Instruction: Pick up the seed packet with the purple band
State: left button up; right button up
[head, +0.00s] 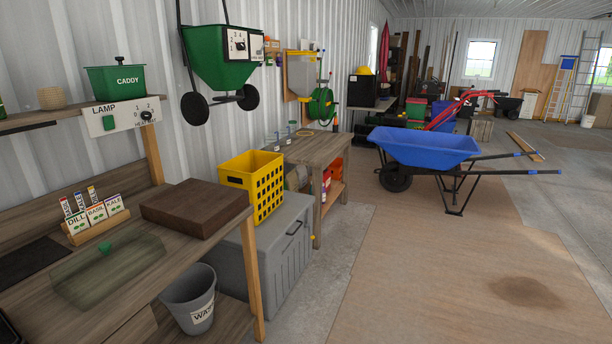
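A small wooden rack (93,232) holds several seed packets on the bench at the left. In its front row stand the white DILL packet (76,224), BASIL packet (97,214) and KALE packet (114,205), with green marks. Behind them stick up narrower packets (79,200) with coloured strips, blue and red among them. They are partly hidden by the front row. The packets are too small for me to tell which has a purple band. Neither of my grippers is in view.
On the wooden bench (25,262) are a dark mat (30,258), a clear greenish lid (108,275) and a brown block (194,208). A lamp control panel (120,116) hangs above. A grey bin (190,300) stands below.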

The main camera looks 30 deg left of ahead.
aim_at(113, 205)
jog(key=u, duration=0.05)
jog(key=i, duration=1.75)
jog(key=u, duration=1.3)
jog(key=i, duration=1)
jog(key=u, duration=1.05)
